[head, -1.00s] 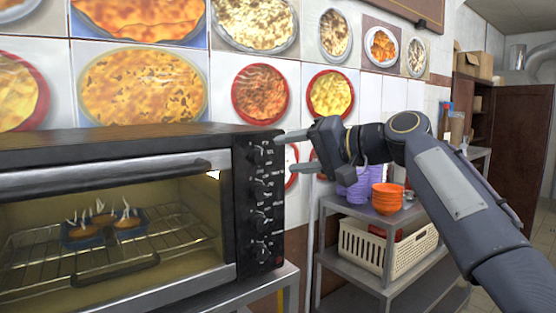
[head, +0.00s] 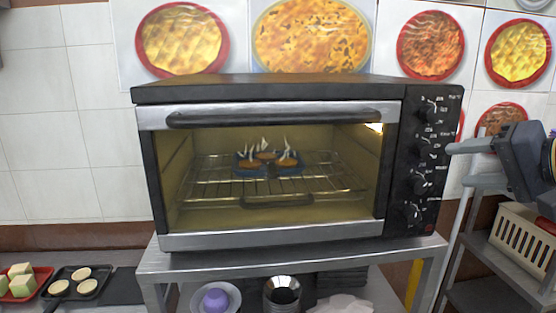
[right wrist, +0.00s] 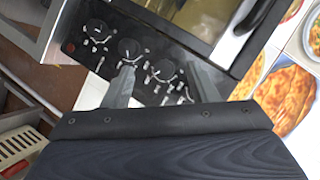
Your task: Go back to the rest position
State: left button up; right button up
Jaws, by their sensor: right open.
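My right gripper (head: 465,163) is at the right edge of the head view, beside the control panel of the toaster oven (head: 270,90). Its two fingers point left and are apart, with nothing between them. In the right wrist view the open fingers (right wrist: 162,85) show in front of the oven's knobs (right wrist: 130,50); whether they touch the panel cannot be told. The oven door is shut. Behind its glass a small blue tray (head: 268,165) with steaming browned items sits on the wire rack (head: 330,190). My left gripper is not in view.
The oven stands on a metal table (head: 200,265) with bowls underneath. At lower left are a dark tray of tarts (head: 75,283) and a red tray of pale green blocks (head: 22,283). A shelf unit with a cream basket (head: 510,245) stands at right, near my right arm.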

jog(key=s+a+f+n+g, duration=0.1)
jog(key=s+a+f, duration=0.3)
jog(key=f, duration=0.7)
jog(key=s+a+f+n+g+h, duration=0.1)
jog(key=s+a+f+n+g, duration=0.1)
jog(key=s+f, duration=0.7)
jog(key=s+a+f+n+g+h, duration=0.1)
jog(key=s+a+f+g, duration=0.3)
jog(key=f, duration=1)
jog(key=s+a+n, duration=0.1)
jog(key=s+a, duration=0.1)
jog(key=shift+s+a+f, duration=0.3)
jog(key=shift+s+f, duration=0.05)
